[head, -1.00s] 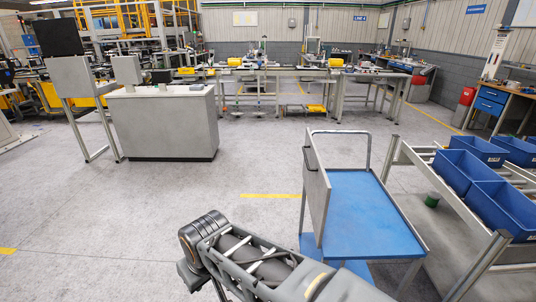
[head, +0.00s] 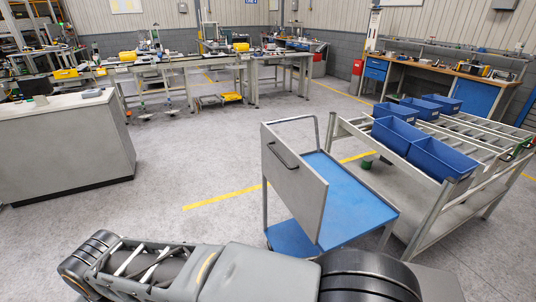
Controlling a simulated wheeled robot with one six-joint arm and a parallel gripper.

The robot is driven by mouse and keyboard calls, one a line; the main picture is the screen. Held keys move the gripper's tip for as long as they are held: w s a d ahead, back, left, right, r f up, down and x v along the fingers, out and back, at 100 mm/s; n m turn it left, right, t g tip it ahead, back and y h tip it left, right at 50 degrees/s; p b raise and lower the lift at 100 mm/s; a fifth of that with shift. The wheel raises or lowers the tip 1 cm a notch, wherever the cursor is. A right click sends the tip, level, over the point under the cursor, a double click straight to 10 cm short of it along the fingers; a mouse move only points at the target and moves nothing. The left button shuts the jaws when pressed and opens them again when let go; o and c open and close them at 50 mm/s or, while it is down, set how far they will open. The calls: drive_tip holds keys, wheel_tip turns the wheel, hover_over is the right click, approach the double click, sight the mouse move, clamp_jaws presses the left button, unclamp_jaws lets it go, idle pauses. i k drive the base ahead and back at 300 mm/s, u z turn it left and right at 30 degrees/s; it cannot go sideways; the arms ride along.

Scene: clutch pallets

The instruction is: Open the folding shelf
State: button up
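The cart (head: 345,194) has a blue top shelf, a blue lower shelf and grey tube legs. A flat grey panel (head: 290,186) with a dark handle (head: 283,156) stands upright along the cart's left side; it looks like the folding shelf, folded. My arm crosses the bottom of the head view, in front of the cart and apart from it. My gripper is not visible, so its opening cannot be seen.
A roller rack (head: 420,222) with several blue bins (head: 443,158) stands close to the cart's right. A grey cabinet (head: 66,150) stands at the left. Workbenches (head: 180,75) line the back. The floor (head: 200,160) left of the cart is clear.

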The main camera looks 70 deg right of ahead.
sight(303, 190)
drive_tip(key=z, duration=0.7)
drive_tip(key=i, duration=0.95)
drive_tip(key=z, duration=0.85)
